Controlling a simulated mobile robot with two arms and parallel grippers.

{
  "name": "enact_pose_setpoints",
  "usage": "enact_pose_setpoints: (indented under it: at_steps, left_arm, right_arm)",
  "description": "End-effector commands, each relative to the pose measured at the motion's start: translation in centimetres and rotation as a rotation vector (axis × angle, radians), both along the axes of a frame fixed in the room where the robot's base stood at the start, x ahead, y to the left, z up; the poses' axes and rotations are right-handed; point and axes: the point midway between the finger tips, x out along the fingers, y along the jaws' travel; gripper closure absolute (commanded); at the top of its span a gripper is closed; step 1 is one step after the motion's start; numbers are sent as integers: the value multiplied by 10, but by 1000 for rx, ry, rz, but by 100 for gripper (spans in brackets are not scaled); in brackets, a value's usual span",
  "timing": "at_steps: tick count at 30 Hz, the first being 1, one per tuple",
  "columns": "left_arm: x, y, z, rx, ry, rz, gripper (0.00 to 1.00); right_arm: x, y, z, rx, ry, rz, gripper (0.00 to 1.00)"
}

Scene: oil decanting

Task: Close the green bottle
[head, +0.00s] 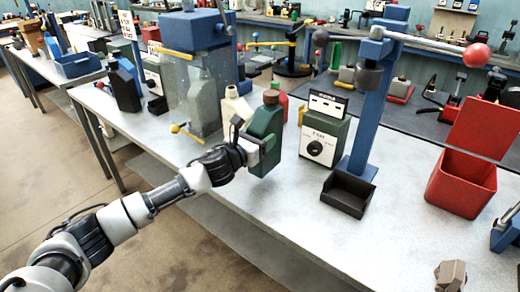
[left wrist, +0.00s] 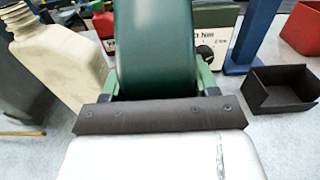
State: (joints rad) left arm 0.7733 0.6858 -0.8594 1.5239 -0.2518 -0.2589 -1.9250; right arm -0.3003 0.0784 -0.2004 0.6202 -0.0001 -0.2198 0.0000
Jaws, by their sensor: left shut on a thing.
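The green bottle (head: 265,132) stands upright on the grey bench in the head view. A brown cap (head: 271,97) sits at its top; I cannot tell how tightly. My left gripper (head: 259,148) is shut on the bottle's body from the near left side. In the left wrist view the bottle (left wrist: 155,45) fills the upper middle between the fingers of my left gripper (left wrist: 157,82). The bottle's top is out of that view. My right gripper is not in view.
A cream bottle (head: 233,112) stands close left of the green bottle. To the right are a green-and-white box with a dial (head: 322,145), a black open tray (head: 348,192), a blue press (head: 368,110) and a red bin (head: 460,185). The bench's front right is mostly clear.

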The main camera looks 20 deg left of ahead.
Motion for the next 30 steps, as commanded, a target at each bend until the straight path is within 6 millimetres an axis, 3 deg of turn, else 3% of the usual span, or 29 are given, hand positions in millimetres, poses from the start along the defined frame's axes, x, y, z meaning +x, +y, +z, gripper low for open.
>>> enact_pose_setpoints:
  at_steps: [9, 24, 25, 29, 30]
  left_arm:
    - [0, -1, -33, -5, -4, -2, 100]
    - [0, -1, -40, -1, -7, -2, 100]
    - [0, 0, -43, 1, 1, 0, 36]
    - [0, 0, -43, 1, 2, 0, 16]
    - [0, 0, -43, 0, 1, 0, 15]
  right_arm:
    - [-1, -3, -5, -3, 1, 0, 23]
    - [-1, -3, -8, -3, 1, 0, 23]
    - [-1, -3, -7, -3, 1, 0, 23]
    - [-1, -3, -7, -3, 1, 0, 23]
    - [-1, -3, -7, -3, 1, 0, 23]
